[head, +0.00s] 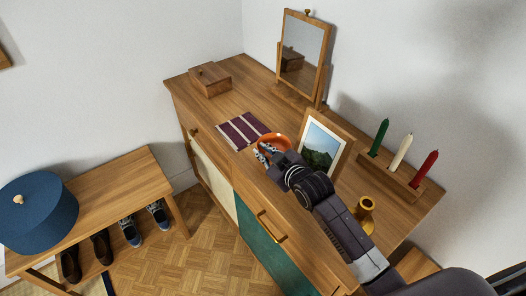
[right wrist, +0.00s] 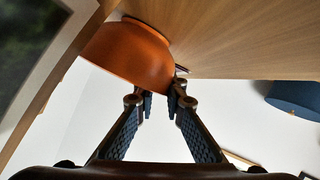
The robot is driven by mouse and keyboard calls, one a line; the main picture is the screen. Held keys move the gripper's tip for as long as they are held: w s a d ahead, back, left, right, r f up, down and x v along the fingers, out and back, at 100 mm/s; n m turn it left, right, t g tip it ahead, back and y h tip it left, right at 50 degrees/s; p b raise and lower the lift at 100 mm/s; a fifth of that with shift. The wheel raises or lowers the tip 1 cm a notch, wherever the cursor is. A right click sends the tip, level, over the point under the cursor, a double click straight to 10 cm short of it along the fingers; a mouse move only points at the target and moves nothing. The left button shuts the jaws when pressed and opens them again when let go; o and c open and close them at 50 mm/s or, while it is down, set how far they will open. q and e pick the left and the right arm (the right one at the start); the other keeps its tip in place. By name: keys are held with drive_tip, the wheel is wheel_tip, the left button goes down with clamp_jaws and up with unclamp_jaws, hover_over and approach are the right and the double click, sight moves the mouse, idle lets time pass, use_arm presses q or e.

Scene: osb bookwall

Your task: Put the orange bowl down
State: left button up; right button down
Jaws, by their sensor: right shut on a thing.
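The orange bowl (head: 276,139) is over the dresser top, beside the striped purple cloth and left of the picture frame. My right gripper (head: 263,153) reaches it from the front right and is shut on its near side. In the right wrist view, the bowl (right wrist: 126,52) fills the upper left, with the fingertips (right wrist: 160,98) at its edge. That view is upside down, and the bowl's narrow foot faces the wooden top. I cannot tell whether the foot touches the wood. My arm and fingers hide part of the bowl in the head view. My left gripper is not in view.
The dresser (head: 245,88) holds a striped cloth (head: 241,130), a picture frame (head: 322,146), a wooden box (head: 211,79), a mirror (head: 303,55), a candle holder (head: 392,178) and a brass candlestick (head: 365,211). Bare wood lies behind the cloth. A bench stands lower left.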

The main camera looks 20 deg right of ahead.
idle(0.3)
drive_tip(key=c, duration=2)
unclamp_jaws()
drive_tip(key=v, duration=1.2)
drive_tip(key=shift+s, duration=0.1)
